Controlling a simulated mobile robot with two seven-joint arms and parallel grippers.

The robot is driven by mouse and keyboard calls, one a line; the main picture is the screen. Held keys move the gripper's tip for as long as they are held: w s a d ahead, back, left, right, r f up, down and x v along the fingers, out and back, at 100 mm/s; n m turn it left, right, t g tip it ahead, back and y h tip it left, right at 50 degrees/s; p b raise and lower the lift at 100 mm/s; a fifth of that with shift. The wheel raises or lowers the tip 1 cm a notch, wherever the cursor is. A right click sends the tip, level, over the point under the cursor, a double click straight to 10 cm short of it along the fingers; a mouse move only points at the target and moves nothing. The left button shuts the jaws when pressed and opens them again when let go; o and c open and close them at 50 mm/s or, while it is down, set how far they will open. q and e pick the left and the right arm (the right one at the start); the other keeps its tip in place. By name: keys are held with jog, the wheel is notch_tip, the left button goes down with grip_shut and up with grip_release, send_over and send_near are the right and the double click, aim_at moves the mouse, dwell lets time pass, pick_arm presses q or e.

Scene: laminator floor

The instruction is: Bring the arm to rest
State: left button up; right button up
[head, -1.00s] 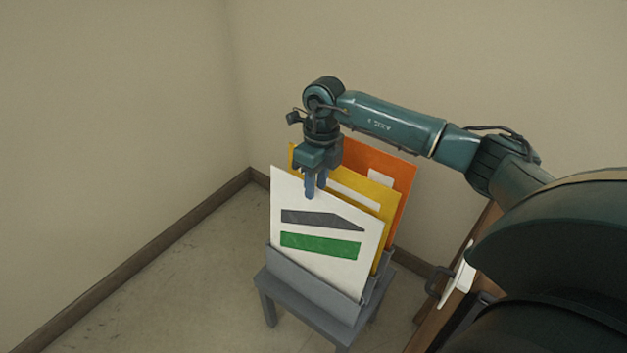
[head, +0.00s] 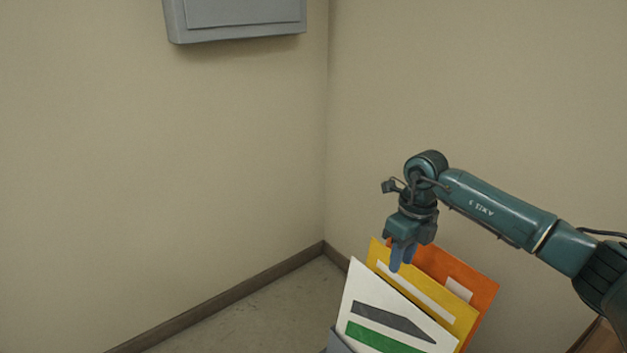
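My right gripper (head: 402,258) hangs fingers down from the teal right arm (head: 495,208), just over the upright panels. Its two blue fingers look close together, with nothing visible held between them; whether they are shut is unclear. The fingertips overlap the upper part of the yellow panel (head: 432,292) in the picture; whether they touch it is unclear. My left gripper and arm are not in view.
A white panel (head: 367,285) with grey and green bars leans in front of the yellow one, and an orange panel (head: 478,286) stands behind. Their grey holder (head: 338,343) is mostly cut off below. A grey wall box (head: 240,14) hangs upper left. Floor left of the panels is clear.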

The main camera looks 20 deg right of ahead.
jog(key=s+a+f+y+p, duration=0.15)
jog(key=a+y, duration=0.25)
jog(key=a, duration=0.5)
jog(key=s+a+f+y, duration=0.1)
jog(key=s+a+y, duration=0.25)
jog(key=a, duration=0.55)
jog(key=s+a+r+m+t+y+p, duration=0.2)
jog(key=a+r+m+t+y, duration=0.5)
jog(key=a+m+t+y, duration=0.45)
pick_arm(q)
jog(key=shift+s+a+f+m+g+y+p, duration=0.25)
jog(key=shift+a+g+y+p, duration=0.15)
jog(key=shift+p, duration=0.2)
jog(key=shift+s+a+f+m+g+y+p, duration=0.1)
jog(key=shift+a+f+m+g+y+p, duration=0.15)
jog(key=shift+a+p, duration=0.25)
pick_arm(e)
jog(key=s+d+f+m+h, duration=0.6)
jog(key=f+m+h, duration=0.2)
jog(key=m, duration=0.5)
jog(key=s+d+f+m+h, duration=0.6)
jog(key=f+m+h, duration=0.2)
jog(key=m, duration=0.5)
jog(key=shift+h, duration=0.3)
